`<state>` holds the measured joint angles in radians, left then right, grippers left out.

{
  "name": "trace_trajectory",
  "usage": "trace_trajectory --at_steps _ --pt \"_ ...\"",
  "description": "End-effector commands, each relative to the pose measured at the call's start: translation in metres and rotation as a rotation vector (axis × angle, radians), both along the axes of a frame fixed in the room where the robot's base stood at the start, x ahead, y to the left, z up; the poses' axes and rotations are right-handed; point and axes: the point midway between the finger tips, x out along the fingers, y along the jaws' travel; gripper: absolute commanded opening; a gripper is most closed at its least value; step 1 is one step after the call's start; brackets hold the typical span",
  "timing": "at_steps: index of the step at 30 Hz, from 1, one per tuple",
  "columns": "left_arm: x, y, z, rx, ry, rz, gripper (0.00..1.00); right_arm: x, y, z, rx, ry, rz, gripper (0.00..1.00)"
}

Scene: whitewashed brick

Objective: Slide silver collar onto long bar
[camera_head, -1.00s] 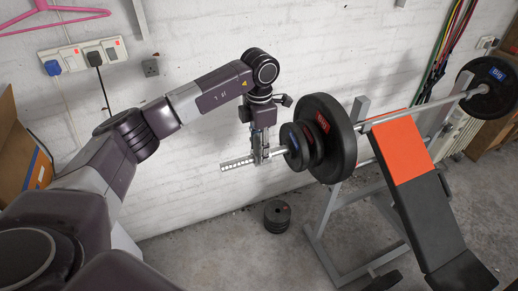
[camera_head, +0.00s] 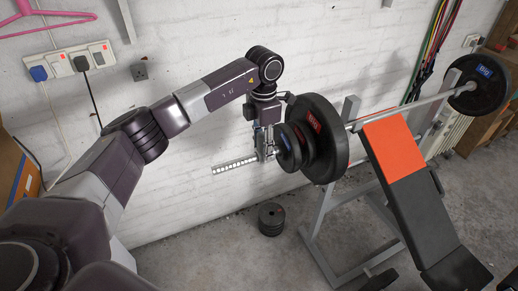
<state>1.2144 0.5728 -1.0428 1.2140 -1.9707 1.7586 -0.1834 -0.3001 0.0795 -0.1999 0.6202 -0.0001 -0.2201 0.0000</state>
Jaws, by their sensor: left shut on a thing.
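The long bar (camera_head: 234,166) lies across the bench rack, with its bare ribbed sleeve end pointing left. Black weight plates (camera_head: 320,140) sit on this end, with smaller ones on the outside. My left gripper (camera_head: 264,148) points down at the sleeve, just left of the outermost small plate. It is shut on the silver collar (camera_head: 270,154), which is small and partly hidden by the fingers. The collar appears to be around the bar, close to the plates; whether it touches them I cannot tell. My right gripper is not in view.
A bench with an orange and black pad (camera_head: 420,185) stands at the right on a grey frame. A far plate (camera_head: 478,86) is on the bar's other end. Small plates (camera_head: 271,219) are stacked on the floor. A white brick wall is close behind.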

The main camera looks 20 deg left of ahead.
Motion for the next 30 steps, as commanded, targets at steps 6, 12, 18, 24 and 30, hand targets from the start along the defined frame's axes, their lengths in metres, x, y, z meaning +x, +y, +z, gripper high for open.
trace_trajectory --at_steps 6,12,18,24,30 --pt "0.007 -0.006 0.001 0.0 -0.001 -0.001 0.05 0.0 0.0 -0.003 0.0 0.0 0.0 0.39" --pt "0.013 -0.012 0.0 -0.001 -0.001 -0.001 0.05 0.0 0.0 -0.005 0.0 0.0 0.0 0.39" --pt "0.018 -0.015 0.001 0.0 -0.001 0.001 0.39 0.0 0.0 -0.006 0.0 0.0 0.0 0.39" --pt "0.018 -0.015 0.001 0.0 0.0 0.0 0.56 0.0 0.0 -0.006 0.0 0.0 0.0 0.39" --pt "0.017 -0.014 0.0 0.001 0.001 0.0 0.56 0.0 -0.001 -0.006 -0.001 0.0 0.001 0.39"
